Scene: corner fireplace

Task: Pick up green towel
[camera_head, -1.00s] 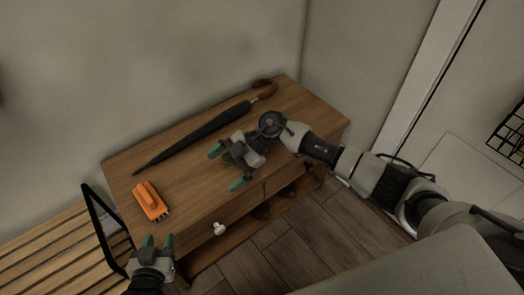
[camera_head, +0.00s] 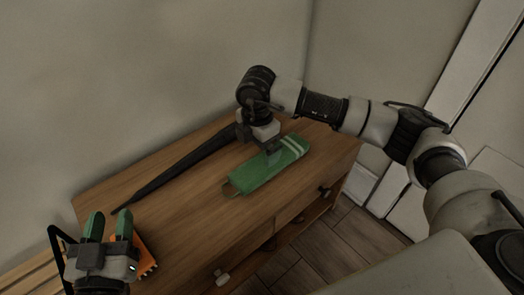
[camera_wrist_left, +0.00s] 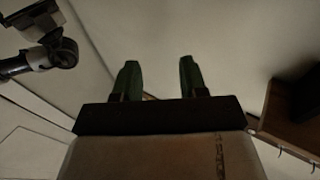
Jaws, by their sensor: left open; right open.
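The green towel (camera_head: 262,177), with white stripes at its right end, lies flat on the wooden table (camera_head: 187,215). My right gripper (camera_head: 270,152) points down over the towel's back edge, near the striped end. One finger shows close to the cloth; the other is hidden, and I cannot tell whether it touches. My left gripper (camera_head: 107,226) is open and empty over the table's left front, with its two green fingers apart. In the left wrist view the left gripper (camera_wrist_left: 159,80) also shows nothing between its fingers.
A dark umbrella (camera_head: 180,175) lies along the back of the table, behind the towel. An orange brush (camera_head: 146,254) is partly hidden by my left gripper. A slatted bench (camera_head: 28,279) is at the left. The tabletop in front of the umbrella is mostly clear.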

